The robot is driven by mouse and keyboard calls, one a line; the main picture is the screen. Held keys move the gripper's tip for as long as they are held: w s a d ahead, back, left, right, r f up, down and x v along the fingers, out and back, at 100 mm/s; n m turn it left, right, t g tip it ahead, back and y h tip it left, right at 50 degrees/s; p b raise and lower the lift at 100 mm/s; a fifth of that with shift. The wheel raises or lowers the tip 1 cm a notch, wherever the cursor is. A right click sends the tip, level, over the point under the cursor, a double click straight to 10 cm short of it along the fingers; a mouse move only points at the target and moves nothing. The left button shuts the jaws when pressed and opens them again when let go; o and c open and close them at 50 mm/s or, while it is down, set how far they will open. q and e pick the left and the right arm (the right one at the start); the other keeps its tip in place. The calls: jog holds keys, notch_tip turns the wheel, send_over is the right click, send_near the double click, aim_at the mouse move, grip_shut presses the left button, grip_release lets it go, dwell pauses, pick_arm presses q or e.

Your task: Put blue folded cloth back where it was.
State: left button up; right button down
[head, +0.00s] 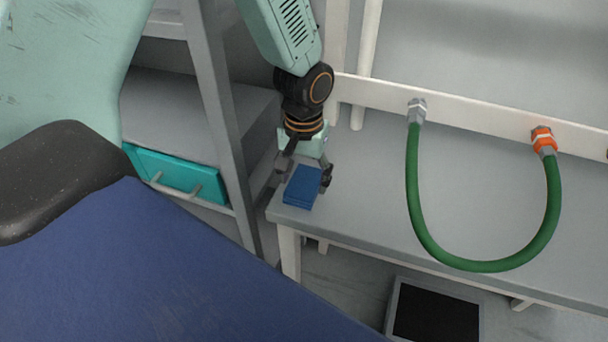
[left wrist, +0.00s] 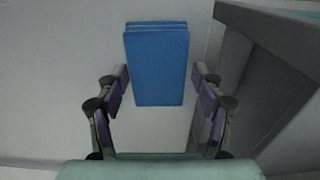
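The blue folded cloth (head: 302,187) is a small flat block with layered edges at the left end of the grey bench (head: 375,190), near its corner. My left gripper (head: 305,174) reaches down from above, with one finger on each side of the cloth. My right gripper is not in view.
A green hose (head: 483,268) loops over the bench from fittings on a white rail (head: 480,115). Left of the bench stand a grey frame post (head: 222,110) and a shelf with a teal drawer (head: 180,177). A black-topped tray (head: 435,315) lies below.

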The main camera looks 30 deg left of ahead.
aim_at(304, 181)
pick_arm(q)
jog(key=shift+o, duration=0.8)
jog(key=shift+d, duration=0.1)
jog(key=shift+r, duration=0.15)
jog(key=shift+r, duration=0.3)
notch_tip(304, 181, up, 12)
jog(key=p, duration=0.2)
jog(key=shift+f, duration=0.2)
